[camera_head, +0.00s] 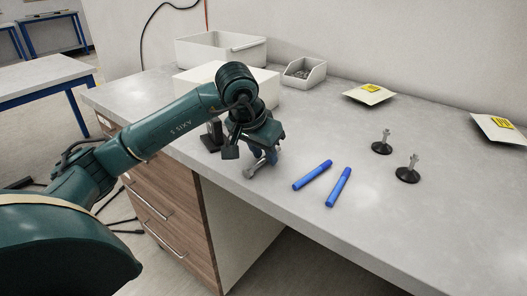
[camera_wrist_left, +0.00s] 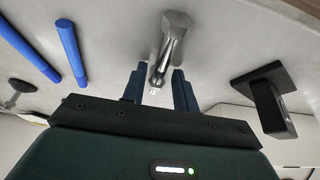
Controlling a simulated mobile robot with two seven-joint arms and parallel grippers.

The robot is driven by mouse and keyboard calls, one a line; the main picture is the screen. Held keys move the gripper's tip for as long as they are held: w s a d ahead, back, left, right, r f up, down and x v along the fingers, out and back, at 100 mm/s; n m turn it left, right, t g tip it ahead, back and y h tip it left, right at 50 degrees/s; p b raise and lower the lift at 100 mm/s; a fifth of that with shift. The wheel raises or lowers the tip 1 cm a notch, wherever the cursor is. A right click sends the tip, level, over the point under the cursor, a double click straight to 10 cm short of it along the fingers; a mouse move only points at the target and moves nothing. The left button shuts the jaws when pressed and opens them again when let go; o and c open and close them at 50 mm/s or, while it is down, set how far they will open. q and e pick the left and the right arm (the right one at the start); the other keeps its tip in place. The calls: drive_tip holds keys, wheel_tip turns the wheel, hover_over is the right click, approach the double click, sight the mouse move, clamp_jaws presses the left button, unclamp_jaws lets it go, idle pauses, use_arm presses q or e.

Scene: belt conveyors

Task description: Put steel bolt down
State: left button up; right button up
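My left gripper (camera_head: 263,156) is low over the front part of the grey worktop, pointing down. Its two dark blue fingers (camera_wrist_left: 158,88) are close together, one on each side of the steel bolt (camera_wrist_left: 173,30). The bolt's thick end sticks out past the fingertips and its thinner shank lies between them. In the head view the bolt (camera_head: 250,172) is slanted, its thick end towards the front edge, at or just above the worktop; I cannot tell whether it touches. My right gripper is in neither view.
Two blue markers (camera_head: 312,175) (camera_head: 339,187) lie right of the gripper. A black stand (camera_head: 213,136) is just left. Two metal pieces on black round bases (camera_head: 382,147) (camera_head: 407,173) stand farther right. White bins (camera_head: 220,50) (camera_head: 303,71) and yellow-labelled plates (camera_head: 369,94) (camera_head: 499,128) are behind.

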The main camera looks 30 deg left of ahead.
use_arm(q)
drive_tip(key=shift+o, duration=1.1)
drive_tip(key=shift+r, duration=0.15)
drive_tip(key=v, duration=1.2)
